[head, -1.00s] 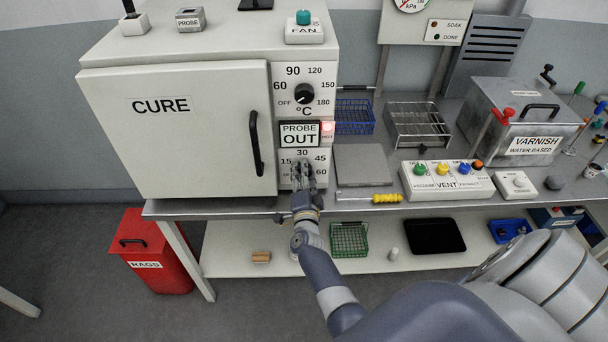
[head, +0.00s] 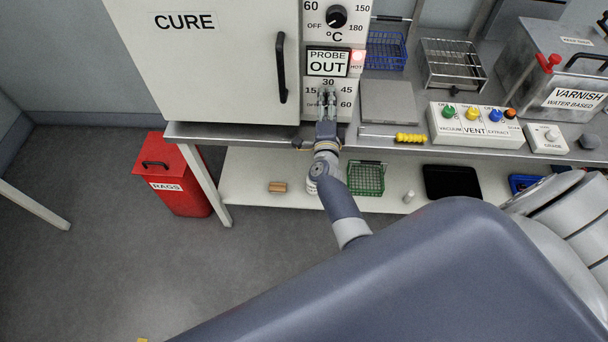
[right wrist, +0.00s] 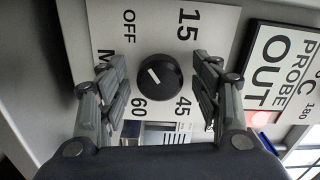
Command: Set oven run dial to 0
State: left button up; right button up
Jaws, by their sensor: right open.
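The oven's lower dial plate (head: 310,112) sits under the PROBE OUT sign, with 15, 30, 45 and 60 readable around my right gripper (head: 327,99), which hides the knob in the head view. In the right wrist view the round black run dial (right wrist: 160,77) shows between the two fingers of my right gripper (right wrist: 160,92). These are open, one on each side of the knob, with visible gaps. The knob's short white mark slants toward the upper left of that view, roughly toward the OFF label. My left gripper is not in view.
The °C dial (head: 337,16) is above the PROBE OUT sign (head: 328,62), beside a lit red HOT lamp (head: 357,57). The oven door handle (head: 281,68) is to the left. A yellow-handled screwdriver (head: 410,138) lies near the bench edge. A red RAGS bin (head: 180,190) stands on the floor.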

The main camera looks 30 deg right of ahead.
jog(key=s+a+m+b, duration=0.6)
jog(key=s+m+b, duration=0.25)
jog(key=m, duration=1.15)
jog(key=s+a+f+n+y, duration=0.1)
jog(key=a+f+n+y, duration=0.1)
jog(key=f+n, duration=0.5)
jog(key=s+a+f+n+g+y+p, duration=0.1)
jog(key=s+a+f+n+y, duration=0.1)
jog(key=f+n, duration=0.5)
jog(key=s+a+f+n+y, duration=0.2)
jog(key=a+f+n+y, duration=0.2)
jog(key=a+f+n, duration=0.2)
jog(key=shift+f+n, duration=0.5)
jog(key=shift+f, duration=0.85)
jog(key=shift+a, duration=0.1)
